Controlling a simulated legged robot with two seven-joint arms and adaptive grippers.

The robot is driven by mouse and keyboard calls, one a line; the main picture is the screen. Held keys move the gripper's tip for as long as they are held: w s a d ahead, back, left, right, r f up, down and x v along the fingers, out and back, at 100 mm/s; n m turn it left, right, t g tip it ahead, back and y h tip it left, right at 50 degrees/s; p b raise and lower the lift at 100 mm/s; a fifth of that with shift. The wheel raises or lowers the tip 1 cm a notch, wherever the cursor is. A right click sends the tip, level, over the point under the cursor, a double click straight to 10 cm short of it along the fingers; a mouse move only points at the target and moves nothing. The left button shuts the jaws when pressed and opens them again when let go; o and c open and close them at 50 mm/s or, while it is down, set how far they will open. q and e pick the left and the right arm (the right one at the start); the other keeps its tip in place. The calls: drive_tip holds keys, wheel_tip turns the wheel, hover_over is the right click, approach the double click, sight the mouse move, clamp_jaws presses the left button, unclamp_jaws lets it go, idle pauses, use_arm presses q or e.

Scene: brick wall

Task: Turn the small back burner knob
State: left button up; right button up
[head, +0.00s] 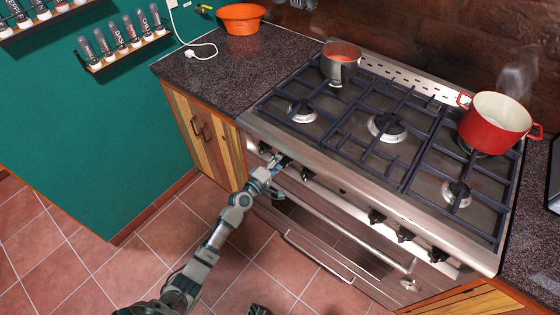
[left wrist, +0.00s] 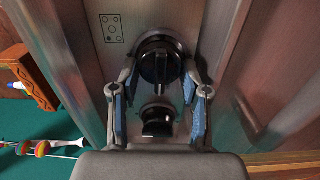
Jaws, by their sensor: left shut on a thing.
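The stove front (head: 340,205) carries a row of black knobs, and my left arm reaches up to its left end. My left gripper (head: 277,164) is at the knobs there, with one black knob (head: 265,148) just left of it and another (head: 307,174) to its right. In the left wrist view, a black knob (left wrist: 160,66) sits between the blue-padded fingertips of the left gripper (left wrist: 162,75), which is shut on it. A second black knob (left wrist: 157,121) shows lower down between the fingers. A small burner diagram (left wrist: 112,28) is printed beside the held knob. My right gripper is not seen.
A steel pot (head: 341,68) stands on the back left burner and a red pot (head: 493,125) on the back right. Oven handles (head: 320,258) project below the knobs. An orange bowl (head: 241,18) is on the dark counter (head: 215,65). The tiled floor at left is clear.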

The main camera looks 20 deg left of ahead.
use_arm(q)
drive_tip(key=shift+a, duration=0.2)
drive_tip(key=o, duration=1.1)
drive_tip(key=shift+f, duration=0.1)
drive_tip(key=shift+o, duration=0.2)
drive_tip(key=v, duration=0.8)
